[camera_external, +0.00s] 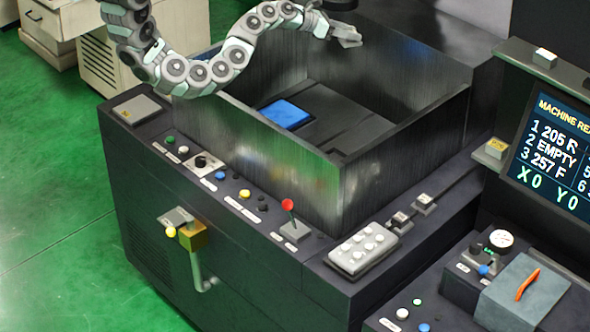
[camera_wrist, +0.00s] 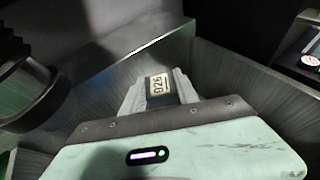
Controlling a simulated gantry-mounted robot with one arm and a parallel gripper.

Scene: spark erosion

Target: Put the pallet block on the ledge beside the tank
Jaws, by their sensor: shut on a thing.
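My gripper (camera_external: 347,36) is above the far part of the open metal tank (camera_external: 265,150), near its back wall. In the wrist view my gripper (camera_wrist: 157,90) is shut on a small dark block with a cream number label (camera_wrist: 158,84), which I take as the pallet block. The block is between the two grey fingers, and its lower part is hidden. In the outside view the block cannot be made out at the fingertips. The dark ledge (camera_external: 150,127) runs along the tank's left and front sides, with a grey square plate (camera_external: 137,109) at its left corner.
A blue square (camera_external: 285,113) lies on the tank floor. The front ledge carries buttons, a red-knobbed lever (camera_external: 288,207) and a grey keypad (camera_external: 361,249). A screen (camera_external: 555,150) stands at the right. In the wrist view a dark round part (camera_wrist: 30,85) is close on the left.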

